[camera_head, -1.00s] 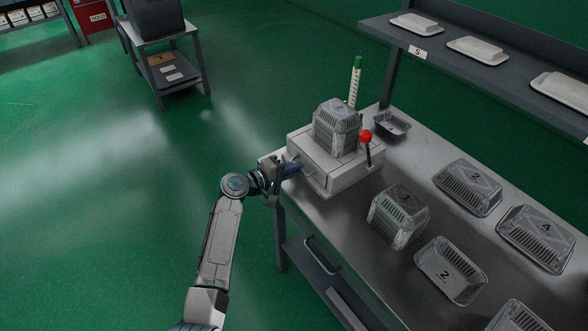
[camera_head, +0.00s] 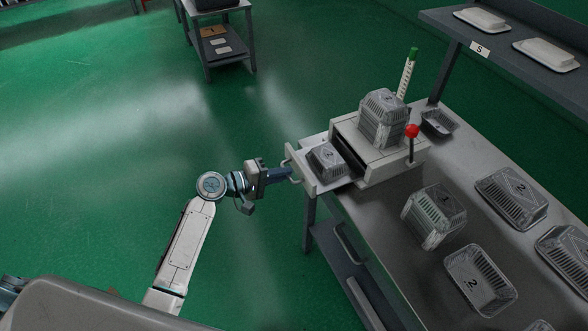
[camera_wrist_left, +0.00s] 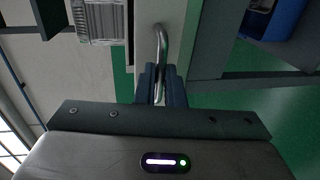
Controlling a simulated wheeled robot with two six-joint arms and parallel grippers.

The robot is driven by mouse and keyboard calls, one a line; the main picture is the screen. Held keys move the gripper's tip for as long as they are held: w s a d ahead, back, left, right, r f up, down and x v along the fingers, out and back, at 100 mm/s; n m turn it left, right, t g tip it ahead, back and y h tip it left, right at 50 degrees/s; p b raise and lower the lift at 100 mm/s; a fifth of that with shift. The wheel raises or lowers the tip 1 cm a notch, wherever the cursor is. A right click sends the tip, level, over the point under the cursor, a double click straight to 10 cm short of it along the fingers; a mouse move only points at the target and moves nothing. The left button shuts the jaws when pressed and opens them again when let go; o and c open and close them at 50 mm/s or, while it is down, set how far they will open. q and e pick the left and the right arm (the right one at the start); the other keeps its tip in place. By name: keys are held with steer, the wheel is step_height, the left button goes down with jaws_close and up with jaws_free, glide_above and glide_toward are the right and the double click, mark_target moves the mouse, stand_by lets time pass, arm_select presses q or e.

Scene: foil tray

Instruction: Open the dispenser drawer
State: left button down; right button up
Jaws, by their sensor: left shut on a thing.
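The white dispenser (camera_head: 398,157) stands at the left end of the metal table, with a stack of foil trays (camera_head: 384,118) on top and a red-knobbed lever (camera_head: 412,131) on its right side. Its drawer (camera_head: 314,183) is pulled out toward the left, and a foil tray (camera_head: 326,161) lies in it. My left gripper (camera_head: 291,172) is shut on the drawer's handle. In the left wrist view the curved metal handle (camera_wrist_left: 161,45) runs between the two blue fingers (camera_wrist_left: 160,85). My right gripper is not in view.
Foil tray stacks (camera_head: 434,215) and single trays (camera_head: 480,279) stand on the metal table (camera_head: 383,240) right of the dispenser. A shelf (camera_head: 515,55) with white trays is at the upper right. Open green floor lies to the left.

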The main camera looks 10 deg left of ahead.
arm_select(q)
steer(key=shift+s+a, duration=0.2)
steer(key=shift+a, duration=0.05)
steer(key=c, duration=1.5)
jaws_free()
steer(key=shift+c, duration=0.2)
steer(key=b+v, duration=0.3)
steer(key=v, duration=0.7)
steer(key=shift+s+a, duration=0.25)
steer(key=shift+a, duration=0.05)
